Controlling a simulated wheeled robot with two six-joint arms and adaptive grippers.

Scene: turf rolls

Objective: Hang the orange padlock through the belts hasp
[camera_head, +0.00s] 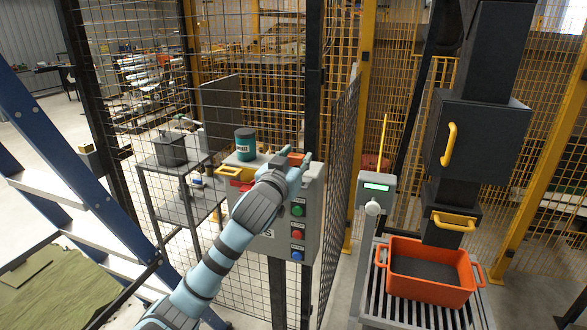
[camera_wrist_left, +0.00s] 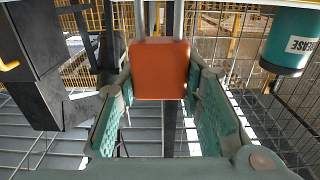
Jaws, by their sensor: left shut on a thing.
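The orange padlock (camera_wrist_left: 160,70) hangs between the two teal fingers of my left gripper (camera_wrist_left: 158,100) in the left wrist view. Its metal shackle points to the top of that picture. In the head view my left gripper (camera_head: 303,164) is at the top right of the grey control box, and a bit of the orange padlock (camera_head: 295,157) shows beside the fingers. My left gripper is shut on the padlock. The belts hasp cannot be made out; my arm covers part of the box (camera_head: 311,205), including most of its lettering. My right gripper is out of view.
A teal grease can (camera_head: 245,144) stands on the box top near a yellow-edged item (camera_head: 236,172); the can also shows in the left wrist view (camera_wrist_left: 290,42). Green, red and blue buttons (camera_head: 297,233) line the box front. Mesh fence stands behind. An orange crate (camera_head: 430,289) sits on rollers, right.

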